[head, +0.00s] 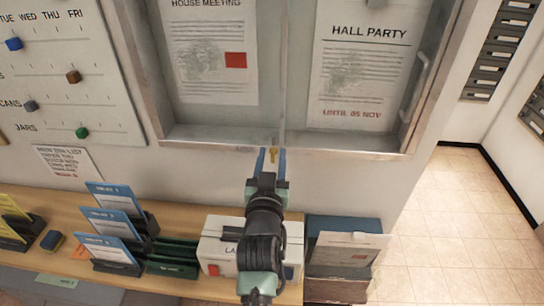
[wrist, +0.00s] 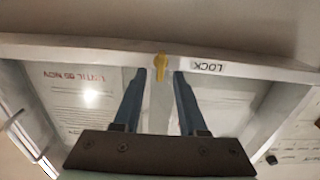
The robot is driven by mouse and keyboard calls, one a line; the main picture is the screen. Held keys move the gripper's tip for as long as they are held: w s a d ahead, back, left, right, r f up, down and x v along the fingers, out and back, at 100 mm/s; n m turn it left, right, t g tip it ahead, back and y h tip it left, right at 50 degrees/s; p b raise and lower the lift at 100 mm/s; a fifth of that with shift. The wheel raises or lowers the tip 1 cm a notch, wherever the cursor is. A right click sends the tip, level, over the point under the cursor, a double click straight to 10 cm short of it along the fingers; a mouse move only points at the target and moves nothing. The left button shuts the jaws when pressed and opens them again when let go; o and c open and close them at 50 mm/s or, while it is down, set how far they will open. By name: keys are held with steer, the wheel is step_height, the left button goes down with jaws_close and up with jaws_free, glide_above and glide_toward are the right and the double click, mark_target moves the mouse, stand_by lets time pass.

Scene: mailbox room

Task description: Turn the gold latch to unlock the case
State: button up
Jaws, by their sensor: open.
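The gold latch (head: 272,155) sits on the bottom frame of the wall case (head: 190,137), at the middle where the two glass doors meet. In the wrist view the latch (wrist: 160,62) shows as a small gold piece beside a "LOCK" label (wrist: 208,67). My gripper (head: 271,158) is open, with its two blue fingers pointing up at the latch. In the wrist view the fingertips (wrist: 160,73) stand one on each side of the latch, with gaps between. I cannot tell whether the tips reach its depth.
Below the case is a wooden shelf (head: 75,205) with blue card holders (head: 115,198), a white box (head: 215,238) and a dark box (head: 340,225). A door handle (head: 416,85) is on the case's right side. Open tiled floor (head: 455,230) lies to the right.

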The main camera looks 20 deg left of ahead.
steer(key=shift+c, duration=0.2)
jaws_close()
steer(key=shift+n, duration=0.4)
steer(key=n, duration=0.8)
steer(key=shift+s+a+f, duration=0.15)
steer(key=shift+a+f, duration=0.05)
steer(key=shift+a, duration=0.2)
steer(key=n, duration=0.2)
steer(key=n+p, duration=0.1)
steer(key=n, duration=0.2)
steer(key=shift+a+f+n, duration=0.2)
steer(key=shift+n, duration=0.1)
steer(key=shift+f+n+p, duration=0.25)
steer(key=shift+n+p, duration=0.05)
steer(key=shift+n, duration=1.4)
